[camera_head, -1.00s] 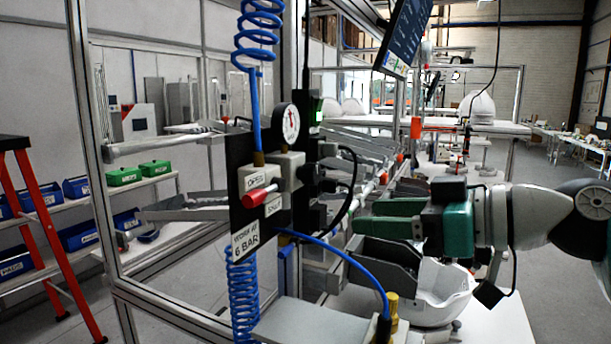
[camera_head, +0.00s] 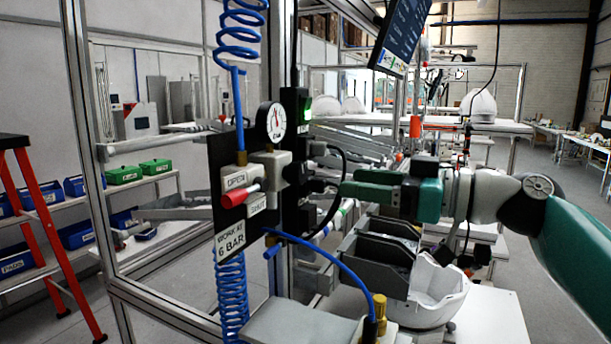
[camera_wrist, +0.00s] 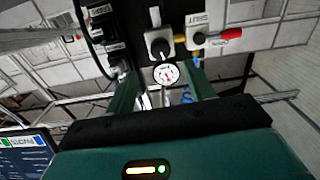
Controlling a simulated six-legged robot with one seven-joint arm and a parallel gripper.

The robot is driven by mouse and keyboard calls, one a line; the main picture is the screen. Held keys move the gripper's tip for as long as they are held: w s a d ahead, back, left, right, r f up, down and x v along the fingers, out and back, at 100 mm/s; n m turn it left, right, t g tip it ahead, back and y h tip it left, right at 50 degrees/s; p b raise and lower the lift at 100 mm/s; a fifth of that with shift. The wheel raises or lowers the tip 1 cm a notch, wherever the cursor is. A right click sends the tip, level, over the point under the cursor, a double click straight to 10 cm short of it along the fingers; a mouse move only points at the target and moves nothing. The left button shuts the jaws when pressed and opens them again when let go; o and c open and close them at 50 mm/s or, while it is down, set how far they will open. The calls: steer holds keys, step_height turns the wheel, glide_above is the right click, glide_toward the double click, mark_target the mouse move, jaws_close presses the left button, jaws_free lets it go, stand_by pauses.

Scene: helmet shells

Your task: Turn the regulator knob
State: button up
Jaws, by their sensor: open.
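The regulator is a grey block (camera_head: 270,164) on a black panel, with a round white gauge (camera_head: 271,121) above it. In the wrist view its black round knob (camera_wrist: 159,47) shows on the block, next to the gauge (camera_wrist: 166,74). The knob is not clearly visible in the head view. My green gripper (camera_head: 346,186) is to the right of the panel, pointing left at it. In the wrist view the two fingers of my gripper (camera_wrist: 162,88) are spread apart with nothing between them; the knob appears beyond their tips, apart from them.
A red-handled valve (camera_head: 239,196) labelled OPEN and SHUT is beside the regulator. A blue coiled hose (camera_head: 231,290) and black cables hang near the panel. A white helmet shell (camera_head: 435,290) and grey bins (camera_head: 375,262) stand below my arm. A dark screen (camera_head: 402,38) hangs above.

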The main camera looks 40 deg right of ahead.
mark_target(303, 175)
steer(key=x, duration=0.9)
steer(key=shift+w+a, duration=0.15)
steer(key=c, duration=1)
